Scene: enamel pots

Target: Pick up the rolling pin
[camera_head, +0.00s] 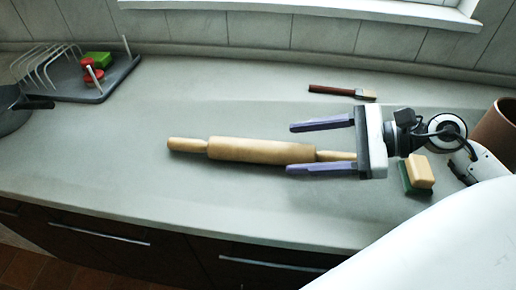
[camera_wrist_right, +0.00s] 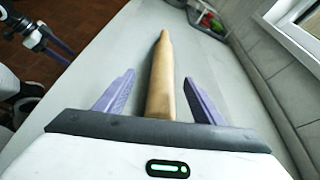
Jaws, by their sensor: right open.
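The wooden rolling pin (camera_head: 262,151) lies on the grey counter, its long axis running left to right. My right gripper (camera_head: 291,148) is open, with its purple fingers on either side of the pin's right end. The right wrist view shows the pin (camera_wrist_right: 161,80) running away between the two spread fingers of the right gripper (camera_wrist_right: 159,75). I cannot tell whether either finger touches it. My left gripper (camera_wrist_right: 47,40) shows small at the upper left of the right wrist view, away from the pin; its jaw opening is unclear.
A brush (camera_head: 340,91) lies behind the right gripper. A wooden-topped block with a green base (camera_head: 418,174) and a brown pot (camera_head: 497,133) are at the right. A dish rack (camera_head: 100,91) and a dark pan (camera_head: 12,116) stand at the left. The counter around the pin's left end is clear.

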